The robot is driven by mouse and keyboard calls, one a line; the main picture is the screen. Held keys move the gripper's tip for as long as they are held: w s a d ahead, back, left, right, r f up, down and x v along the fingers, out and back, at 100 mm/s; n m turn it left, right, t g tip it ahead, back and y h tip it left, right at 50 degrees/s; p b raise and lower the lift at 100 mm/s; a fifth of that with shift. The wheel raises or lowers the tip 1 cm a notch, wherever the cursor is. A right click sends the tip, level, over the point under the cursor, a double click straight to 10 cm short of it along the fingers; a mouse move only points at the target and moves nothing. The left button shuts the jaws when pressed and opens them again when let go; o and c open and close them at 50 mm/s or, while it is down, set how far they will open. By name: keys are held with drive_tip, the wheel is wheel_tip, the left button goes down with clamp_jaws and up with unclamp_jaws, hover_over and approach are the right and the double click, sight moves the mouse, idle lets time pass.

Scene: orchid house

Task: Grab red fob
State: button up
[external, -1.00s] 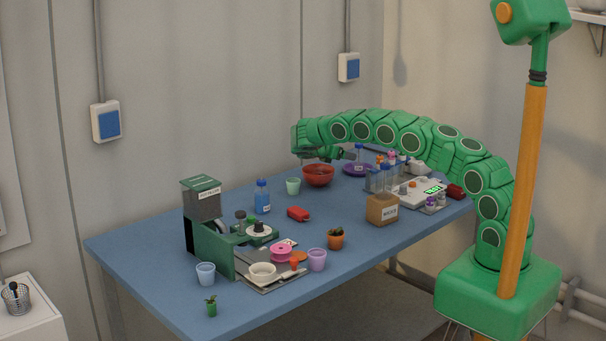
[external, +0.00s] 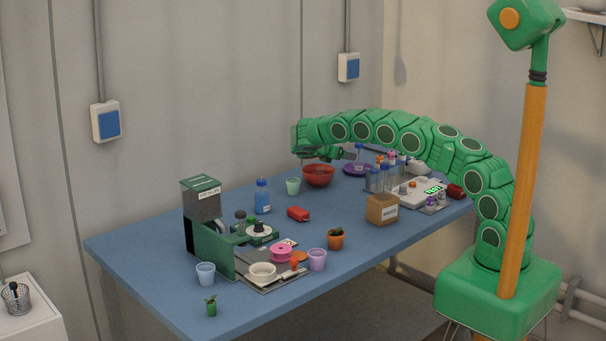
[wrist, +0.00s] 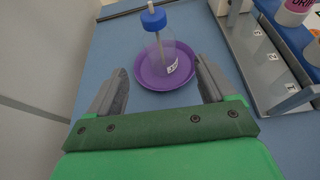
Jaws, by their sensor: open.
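A small red block-like object (external: 298,214), which may be the red fob, lies flat on the middle of the blue table in the external view. A darker red object (external: 455,191) lies at the table's right end; the view is too small to tell which is the fob. My gripper (external: 345,154) is at the far side, above the table near the red bowl, well away from both. In the wrist view my gripper (wrist: 160,66) is open and empty. Its fingers point towards a blue-capped bottle (wrist: 172,55) on a purple saucer (wrist: 150,80). No red object shows there.
A red bowl (external: 318,181) and green cup (external: 293,187) stand near my gripper. A green machine (external: 209,240) stands left.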

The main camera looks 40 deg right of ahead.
drive_tip(key=o, duration=0.3)
